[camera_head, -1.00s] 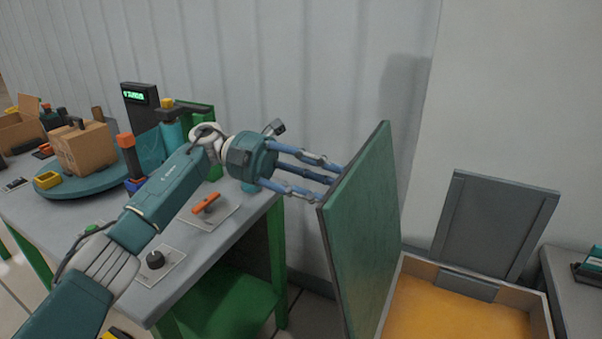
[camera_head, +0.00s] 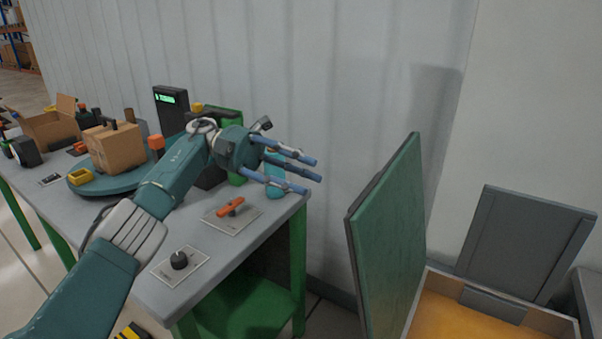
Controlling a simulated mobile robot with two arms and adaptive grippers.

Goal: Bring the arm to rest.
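My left gripper (camera_head: 306,174) is in the head view, held in the air above the right end of the grey workbench (camera_head: 155,268). Its blue fingers point right and are spread apart with nothing between them. The fingertips are clear of the green panel (camera_head: 390,240), with a gap to its left edge. My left arm comes in from the lower left over the bench. My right gripper is not in the view.
An orange-handled switch (camera_head: 231,207) and a black knob (camera_head: 179,260) sit on the bench below my arm. A cardboard box (camera_head: 115,148) stands on a teal turntable (camera_head: 97,187). An open bin with an orange inside (camera_head: 455,316) is at the lower right.

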